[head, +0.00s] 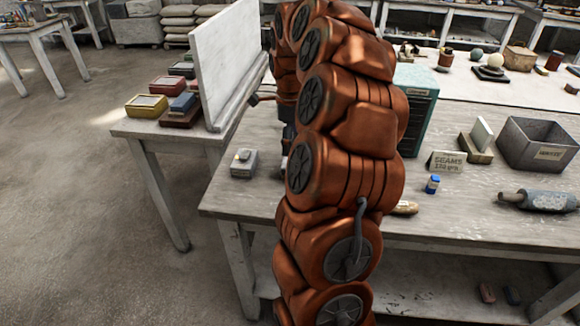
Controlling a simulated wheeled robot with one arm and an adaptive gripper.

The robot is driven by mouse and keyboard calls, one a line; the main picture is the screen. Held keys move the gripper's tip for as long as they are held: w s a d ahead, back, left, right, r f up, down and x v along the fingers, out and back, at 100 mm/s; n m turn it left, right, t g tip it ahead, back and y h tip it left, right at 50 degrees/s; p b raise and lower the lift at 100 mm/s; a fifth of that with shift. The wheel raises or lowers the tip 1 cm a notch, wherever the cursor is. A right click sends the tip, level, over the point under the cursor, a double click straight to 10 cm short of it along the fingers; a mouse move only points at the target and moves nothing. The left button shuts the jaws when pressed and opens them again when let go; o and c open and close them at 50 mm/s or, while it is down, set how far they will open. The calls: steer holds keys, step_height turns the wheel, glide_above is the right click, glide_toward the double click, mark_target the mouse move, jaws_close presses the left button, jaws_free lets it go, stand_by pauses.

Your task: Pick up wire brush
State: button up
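My orange arm fills the middle of the head view and bends over at the top. The dark wrist end with my gripper (286,150) hangs behind it above the workbench, mostly hidden, and its fingers cannot be made out. I cannot clearly identify the wire brush. A tan, handle-like piece (405,208) lies on the workbench just right of my arm, partly hidden by it. A small brown piece (262,97) sticks out left of the wrist; whether it is held cannot be told.
The workbench (470,225) bears a grey switch box (243,162), a teal cabinet (417,100), a small blue-capped jar (433,184), a sign (446,162), a grey bin (538,145) and a roller (540,200). A side table (160,128) holds a white board (228,60) and several boxes.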

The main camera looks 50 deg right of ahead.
steer(key=shift+f+p, duration=1)
steer(key=shift+f, duration=2.85)
steer(key=shift+c, duration=0.4)
steer(key=c, duration=0.7)
steer(key=shift+r, duration=0.1)
steer(key=shift+c, duration=0.2)
steer(key=shift+r+b, duration=0.6)
steer(key=shift+r, duration=0.9)
steer(key=shift+s+a+r, duration=0.15)
steer(key=s+a+b, duration=0.1)
steer(key=s+a, duration=0.2)
steer(key=s, duration=0.1)
steer(key=s+a+r+b, duration=0.1)
steer(key=s+a, duration=0.2)
steer(key=s, duration=0.1)
steer(key=s+a+b, duration=0.1)
steer(key=s+a, duration=0.3)
steer(key=shift+r, duration=0.3)
